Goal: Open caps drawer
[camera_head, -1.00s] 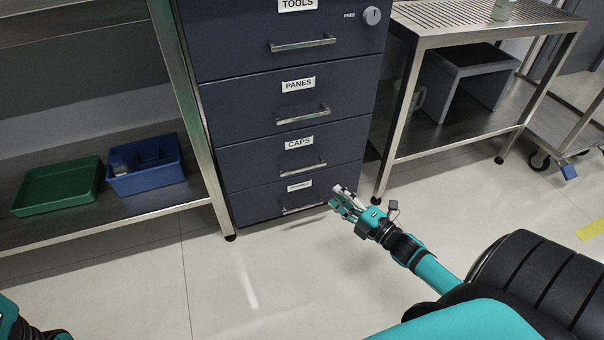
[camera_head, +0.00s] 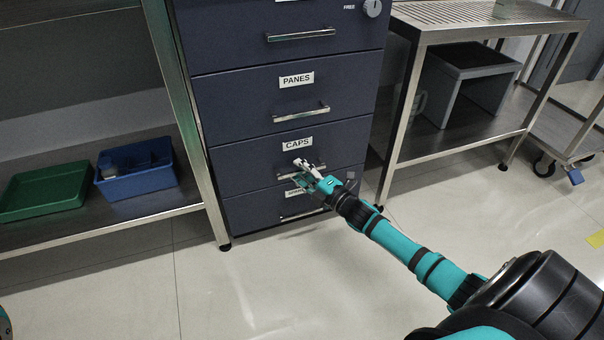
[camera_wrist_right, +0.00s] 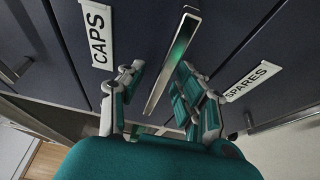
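The caps drawer (camera_head: 240,158) is shut in the dark blue cabinet, below the panes drawer. Its white CAPS label (camera_head: 297,144) also shows in the right wrist view (camera_wrist_right: 97,35). Its bar handle (camera_head: 285,177) is partly hidden behind my right gripper (camera_head: 302,170) in the head view. In the right wrist view the handle (camera_wrist_right: 174,60) runs between the two spread fingers of my right gripper (camera_wrist_right: 155,88). The fingers are open, one on each side of the bar, with no visible grip on it. My left gripper is not in view.
The panes drawer (camera_head: 235,103) above and the spares drawer (camera_head: 245,210) below are shut. Steel tables flank the cabinet. A green tray (camera_head: 45,188) and a blue bin (camera_head: 135,185) sit on the left shelf. The floor in front is clear.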

